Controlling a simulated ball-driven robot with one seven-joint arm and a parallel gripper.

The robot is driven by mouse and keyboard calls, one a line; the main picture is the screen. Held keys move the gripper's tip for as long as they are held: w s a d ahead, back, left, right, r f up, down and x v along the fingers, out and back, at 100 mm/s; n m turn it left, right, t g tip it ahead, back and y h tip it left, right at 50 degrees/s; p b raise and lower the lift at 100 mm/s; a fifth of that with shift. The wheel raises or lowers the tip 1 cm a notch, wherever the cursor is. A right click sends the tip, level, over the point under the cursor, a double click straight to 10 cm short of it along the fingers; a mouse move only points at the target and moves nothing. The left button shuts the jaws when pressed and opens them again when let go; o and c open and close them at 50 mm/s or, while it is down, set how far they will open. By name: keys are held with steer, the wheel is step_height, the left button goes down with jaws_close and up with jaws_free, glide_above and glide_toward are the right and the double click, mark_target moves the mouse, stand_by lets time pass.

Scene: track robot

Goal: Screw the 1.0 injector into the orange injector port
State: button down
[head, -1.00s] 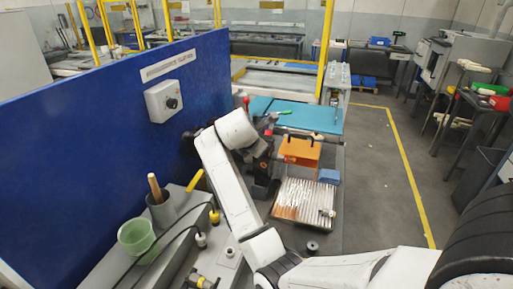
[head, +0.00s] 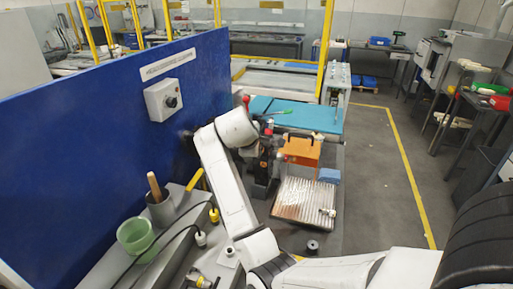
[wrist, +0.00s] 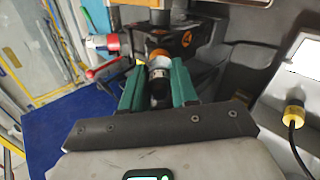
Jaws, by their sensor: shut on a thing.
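My gripper (wrist: 158,82) shows in the wrist view with its two green fingers closed around a small dark cylinder with an orange ring, which looks like the injector (wrist: 159,73). The injector's end points away from the camera, toward a dark bracket (wrist: 185,42) with an orange mark. An orange piece (wrist: 168,3) shows at the top edge above the injector, apart from it; I cannot tell whether it is the orange injector port. In the head view the gripper area is small and partly hidden by my arm, and the number on the injector is not readable.
A blue wall panel (head: 100,120) stands close on the left. An orange box (head: 302,150) and a ribbed metal tray (head: 302,198) lie right of my arm. A red-ended connector (wrist: 106,42) is left of the fingers. A green cup (head: 138,237) stands on the grey bench.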

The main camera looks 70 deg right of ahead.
steer(key=shift+m, duration=1.1)
steer(key=m+b, duration=0.1)
steer(key=m, duration=0.2)
steer(key=shift+f, duration=0.1)
steer(key=m+b, duration=0.2)
steer(key=m, duration=0.3)
steer(key=m+b, duration=0.1)
steer(key=m, duration=0.3)
steer(key=shift+b, duration=0.4)
